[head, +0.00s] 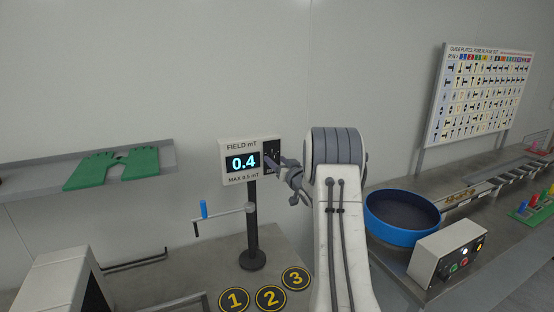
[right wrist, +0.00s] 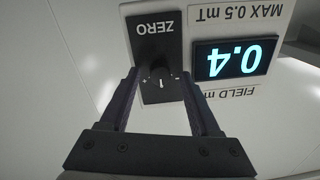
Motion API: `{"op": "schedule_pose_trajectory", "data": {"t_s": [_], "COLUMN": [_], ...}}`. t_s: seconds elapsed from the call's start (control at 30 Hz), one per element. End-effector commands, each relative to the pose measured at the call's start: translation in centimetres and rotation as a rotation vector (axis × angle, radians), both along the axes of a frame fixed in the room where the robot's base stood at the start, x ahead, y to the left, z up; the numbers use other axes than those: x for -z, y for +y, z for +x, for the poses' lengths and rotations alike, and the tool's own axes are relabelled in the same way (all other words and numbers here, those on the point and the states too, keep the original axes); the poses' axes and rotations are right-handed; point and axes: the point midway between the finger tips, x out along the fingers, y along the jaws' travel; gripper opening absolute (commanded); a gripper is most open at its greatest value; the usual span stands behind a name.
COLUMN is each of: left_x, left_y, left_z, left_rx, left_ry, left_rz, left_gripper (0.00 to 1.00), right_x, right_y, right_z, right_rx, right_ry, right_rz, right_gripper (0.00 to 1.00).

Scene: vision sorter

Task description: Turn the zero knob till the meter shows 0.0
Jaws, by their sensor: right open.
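The field meter (head: 240,179) stands on a black post and its display reads 0.4. In the right wrist view the same display (right wrist: 235,58) appears upside down, also at 0.4. Beside it is the black ZERO panel (right wrist: 157,40) with plus and minus marks and the dark zero knob (right wrist: 160,84), which has a white pointer line. My right gripper (right wrist: 159,76) is open, its two fingers on either side of the knob in that view; contact cannot be told. In the head view my right gripper (head: 279,166) is at the meter's right side and partly hides the panel. My left gripper is not in view.
Numbered discs (head: 270,297) lie on the table in front. A blue round bin (head: 401,207) and a button box (head: 447,254) stand to the right. Green gloves (head: 118,168) lie on the left shelf.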

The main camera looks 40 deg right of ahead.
Motion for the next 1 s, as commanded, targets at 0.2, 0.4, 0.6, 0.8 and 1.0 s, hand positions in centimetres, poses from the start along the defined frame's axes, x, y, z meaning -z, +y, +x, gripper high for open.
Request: {"op": "schedule_pose_trajectory", "data": {"t_s": [0.2,0.4,0.6,0.8,1.0], "left_x": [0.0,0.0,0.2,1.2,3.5], "left_y": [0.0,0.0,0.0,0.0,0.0], "left_z": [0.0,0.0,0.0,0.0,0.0], "left_rx": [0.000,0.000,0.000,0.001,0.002], "left_ry": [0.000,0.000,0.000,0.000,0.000], "left_rz": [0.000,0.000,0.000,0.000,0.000], "left_gripper": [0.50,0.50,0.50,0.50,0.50], "right_x": [0.0,0.0,0.1,0.2,0.4], "right_y": [0.0,0.0,0.0,0.0,0.0], "right_z": [0.1,0.0,0.0,0.0,0.0], "right_rx": [0.000,0.001,0.000,0.001,0.001], "right_ry": [0.000,0.000,0.001,0.012,0.039], "right_rz": [0.000,0.000,-0.005,-0.057,-0.180], "right_gripper": [0.63,0.00,0.00,0.00,0.00]}}
